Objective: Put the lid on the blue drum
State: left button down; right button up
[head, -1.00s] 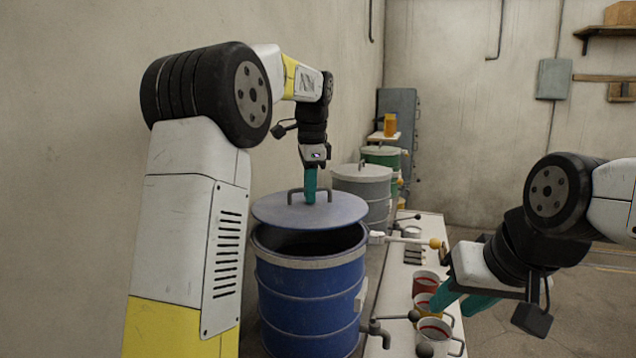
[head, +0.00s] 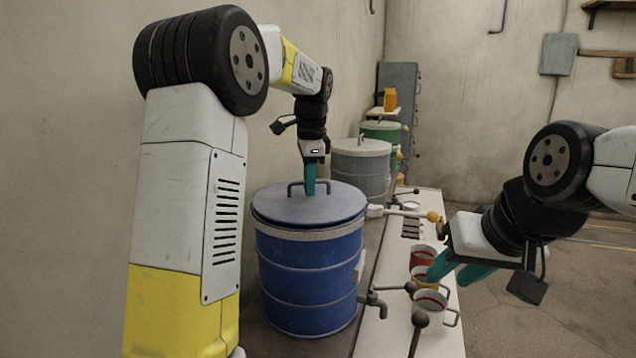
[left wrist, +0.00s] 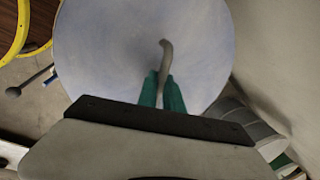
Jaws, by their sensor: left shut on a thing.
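The blue drum (head: 308,285) stands at the left end of the bench. Its blue-grey lid (head: 285,207) lies over the drum's mouth, with its edge at or very close to the rim; I cannot tell whether it is fully seated. My left gripper (head: 309,188) is shut on the lid's bar handle (head: 292,184) from above. In the left wrist view the teal fingers close around the handle (left wrist: 166,55) at the middle of the round lid (left wrist: 110,50). My right gripper (head: 447,274) is over the bench near the cups, its two teal fingers apart, with nothing visible between them.
A grey drum (head: 361,172) with a lid and a green drum (head: 381,130) stand behind the blue one. Red, yellow and white cups (head: 430,308) stand on the white bench (head: 386,335). The wall is close on the left.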

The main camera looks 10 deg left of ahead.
pick_arm(q)
jog(key=shift+f, duration=0.4)
dwell(0.5)
jog(key=c, duration=1.4)
grip_release()
notch_tip(320, 180, up, 7)
jog(key=s, duration=0.1)
jog(key=s+a+n+t+h, duration=0.25)
jog(key=s+n, duration=0.35)
jog(key=s, duration=0.8)
jog(key=s+f+n+t, duration=0.1)
jog(key=s+f+n, duration=0.2)
jog(key=s, duration=0.4)
jog(key=s+f+n, duration=0.4)
jog(key=s+f, duration=0.1)
jog(key=s, duration=0.3)
jog(key=shift+d+f+n+t, duration=0.2)
jog(key=shift+d+n+t, duration=0.1)
jog(key=shift+d+t, duration=0.1)
